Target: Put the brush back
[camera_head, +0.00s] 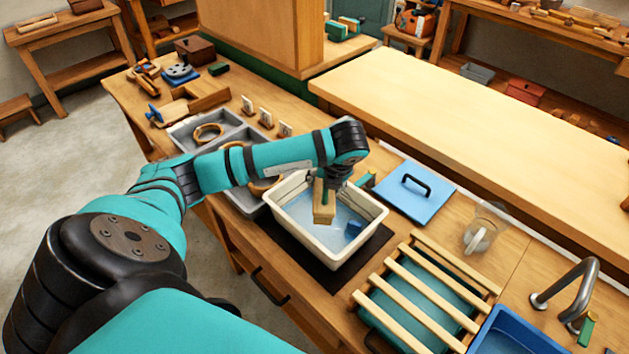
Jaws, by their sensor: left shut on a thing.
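My left gripper (338,180) points down over the white basin (283,228) and is shut on the brush (323,203). The brush shows as a pale wooden block with a green part on top. It hangs over the water in the basin, and I cannot tell whether it touches the water. My wrist hides part of the fingers. My right gripper is not in view.
A slatted wooden rack (430,290), a clear jug (485,228) and a blue sink (507,335) stand right. Grey trays (185,135) are left.

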